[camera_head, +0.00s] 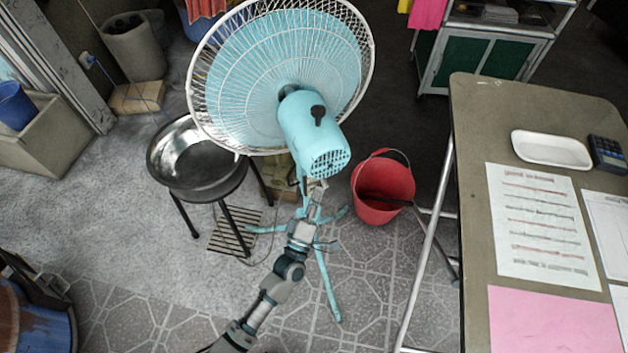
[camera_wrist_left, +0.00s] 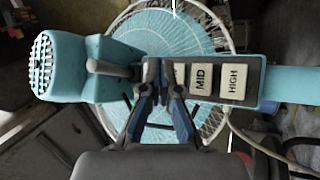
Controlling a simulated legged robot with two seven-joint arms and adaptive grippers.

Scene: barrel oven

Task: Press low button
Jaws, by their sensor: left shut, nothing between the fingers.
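A light-blue standing fan (camera_head: 318,130) with a white wire cage stands in the middle of the head view. In the left wrist view, its control panel carries a white MID button (camera_wrist_left: 202,78) and a white HIGH button (camera_wrist_left: 234,79). A sliver of another white button (camera_wrist_left: 179,74) shows left of MID; my fingers hide most of it and its label cannot be read. My left gripper (camera_wrist_left: 160,72) is shut and empty, its tips over the panel beside that button; contact cannot be told. In the head view the left gripper (camera_head: 318,188) is just below the fan's motor housing.
A metal basin (camera_head: 195,160) on a black stool stands left of the fan. A red bucket (camera_head: 382,187) is on the floor to the right. A table (camera_head: 470,180) with papers, a white tray (camera_head: 552,150) and a calculator (camera_head: 608,154) fills the right side.

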